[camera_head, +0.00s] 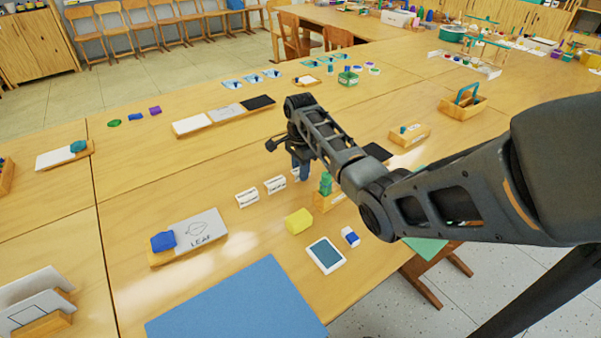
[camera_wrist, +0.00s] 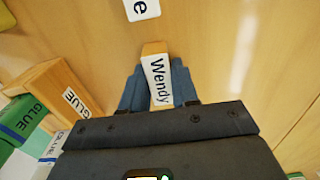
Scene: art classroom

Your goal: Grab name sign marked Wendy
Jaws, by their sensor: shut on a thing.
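The name sign marked Wendy (camera_wrist: 158,80) is a small wooden block with a white face and black lettering. In the wrist view it stands between the two blue fingers of my gripper (camera_wrist: 158,88), which is shut on it. In the head view my gripper (camera_head: 300,165) is over the middle of the table, and the Wendy sign is mostly hidden behind the fingers and arm. Two other white name signs (camera_head: 247,198) (camera_head: 275,185) stand just left of my gripper. Part of another sign (camera_wrist: 142,9) shows ahead of the fingers in the wrist view.
A wooden box (camera_head: 327,201) with green glue bottles stands close to the right of my gripper. A yellow block (camera_head: 298,221), a tablet-like item (camera_head: 325,255) and a blue mat (camera_head: 235,305) lie nearer. Bare table (camera_head: 150,205) is at left.

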